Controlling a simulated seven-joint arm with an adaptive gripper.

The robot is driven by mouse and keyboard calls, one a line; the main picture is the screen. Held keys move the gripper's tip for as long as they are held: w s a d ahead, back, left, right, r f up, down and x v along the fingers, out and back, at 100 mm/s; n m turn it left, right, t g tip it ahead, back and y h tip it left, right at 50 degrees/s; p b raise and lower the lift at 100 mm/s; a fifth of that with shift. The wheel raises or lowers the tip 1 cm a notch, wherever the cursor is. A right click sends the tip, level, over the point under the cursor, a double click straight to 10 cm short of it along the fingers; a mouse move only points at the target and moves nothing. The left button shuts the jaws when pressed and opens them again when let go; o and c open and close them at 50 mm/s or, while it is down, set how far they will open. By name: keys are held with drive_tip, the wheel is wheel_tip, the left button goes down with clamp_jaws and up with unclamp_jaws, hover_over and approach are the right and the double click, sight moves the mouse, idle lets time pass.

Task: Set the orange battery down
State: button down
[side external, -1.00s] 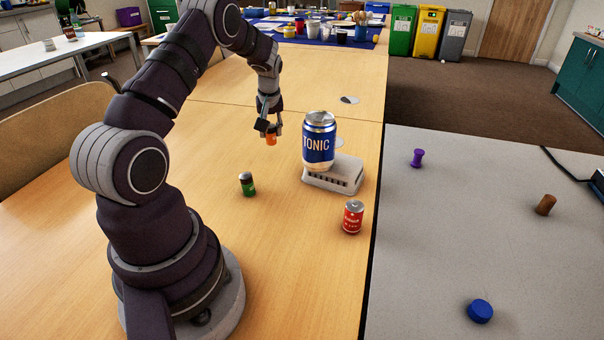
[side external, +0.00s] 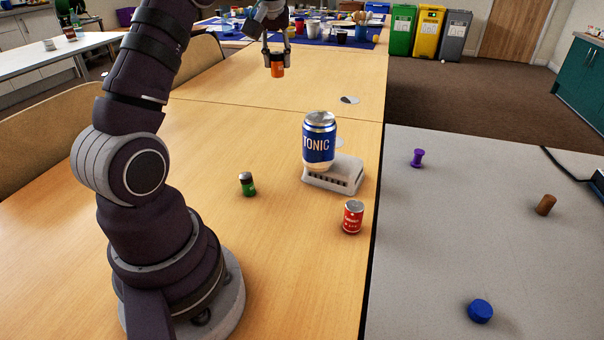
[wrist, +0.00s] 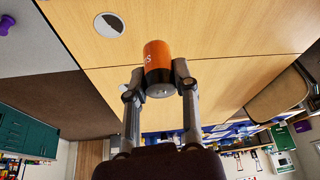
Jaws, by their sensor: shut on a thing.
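The orange battery (side external: 277,70) is held between the fingertips of my gripper (side external: 277,52), well above the far part of the wooden table. In the wrist view the battery (wrist: 158,62) is orange with a dark end, and the fingers of my gripper (wrist: 158,84) close on its two sides. Nothing is under the battery close by.
A blue tonic can (side external: 318,142) stands on a grey vented box (side external: 340,176). A green battery (side external: 247,184) and a red can (side external: 352,217) stand nearby on the wooden table (side external: 290,270). A round disc (side external: 349,100) lies farther back. The table's middle is largely clear.

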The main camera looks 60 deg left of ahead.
drive_tip(key=w+d+m+h, duration=0.1)
drive_tip(key=d+m, duration=0.1)
drive_tip(key=d, duration=0.1)
drive_tip(key=w+d+m+t, duration=0.1)
drive_tip(key=d+m, duration=0.2)
drive_tip(key=w+d+m+t+h, duration=0.1)
drive_tip(key=d+m, duration=0.2)
drive_tip(key=shift+d+h, duration=0.3)
drive_tip(key=s+d+m+g+h, duration=0.1)
drive_tip(key=s+d+m+h, duration=0.15)
drive_tip(key=d+m, duration=0.65)
drive_tip(key=s+d+m+g+h, duration=0.1)
drive_tip(key=s+d+m+h, duration=0.15)
drive_tip(key=d+m, duration=0.7)
drive_tip(key=s+d+m+g, duration=0.4)
drive_tip(key=s+d+m, duration=0.3)
drive_tip(key=s+d, duration=0.25)
drive_tip(key=shift+h, duration=0.3)
drive_tip(key=f, duration=2)
drive_tip(key=shift+w+d+f, duration=0.15)
drive_tip(key=shift+d+f, duration=0.1)
drive_tip(key=shift+d, duration=0.15)
drive_tip(key=shift+f, duration=0.15)
drive_tip(key=c, duration=0.9)
unclamp_jaws()
drive_tip(key=shift+o, duration=0.2)
